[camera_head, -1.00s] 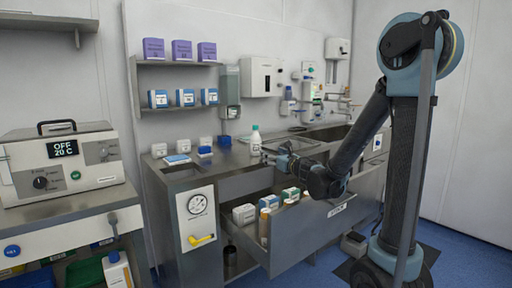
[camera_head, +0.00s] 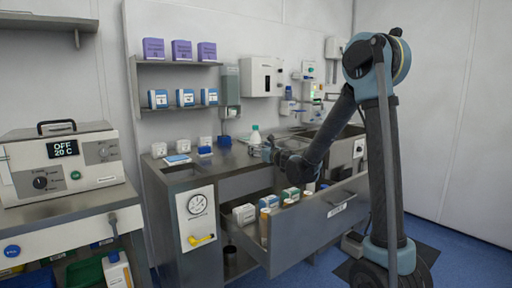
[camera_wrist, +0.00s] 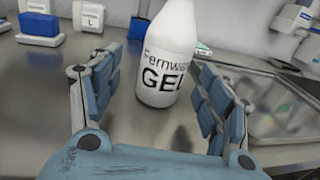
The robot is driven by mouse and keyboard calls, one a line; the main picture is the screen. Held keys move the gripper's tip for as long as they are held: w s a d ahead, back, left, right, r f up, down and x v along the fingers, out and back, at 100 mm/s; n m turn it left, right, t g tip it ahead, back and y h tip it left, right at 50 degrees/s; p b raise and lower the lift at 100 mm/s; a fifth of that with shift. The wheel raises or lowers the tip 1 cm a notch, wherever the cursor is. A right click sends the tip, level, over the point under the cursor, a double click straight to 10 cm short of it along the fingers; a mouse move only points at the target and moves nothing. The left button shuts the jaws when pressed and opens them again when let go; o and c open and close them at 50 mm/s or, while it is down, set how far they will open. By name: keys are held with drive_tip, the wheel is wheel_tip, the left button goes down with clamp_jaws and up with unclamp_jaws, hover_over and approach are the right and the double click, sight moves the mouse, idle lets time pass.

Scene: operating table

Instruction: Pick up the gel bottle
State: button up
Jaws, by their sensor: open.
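The gel bottle (camera_head: 256,133) is white with a green cap and stands upright on the metal counter. In the wrist view the bottle (camera_wrist: 168,58) shows black "GEL" lettering, and its top is cut off by the frame edge. My gripper (camera_head: 264,151) is open right in front of the bottle. In the wrist view its blue fingers (camera_wrist: 157,68) are spread to either side of the bottle's lower part, with gaps on both sides. Nothing is held.
A blue-and-white box (camera_wrist: 40,22) stands left of the bottle, with small white boxes behind. A metal sink (camera_wrist: 285,105) lies to the right. Below the counter, an open drawer (camera_head: 315,222) holds several boxes and bottles. The counter around the bottle's base is clear.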

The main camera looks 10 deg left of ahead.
sight(256, 145)
drive_tip(key=x, duration=0.5)
drive_tip(key=shift+w+d+r, duration=0.1)
drive_tip(key=shift+w+d, duration=0.1)
drive_tip(key=shift+d, duration=0.05)
drive_tip(key=shift+c, duration=0.2)
drive_tip(key=c, duration=1.4)
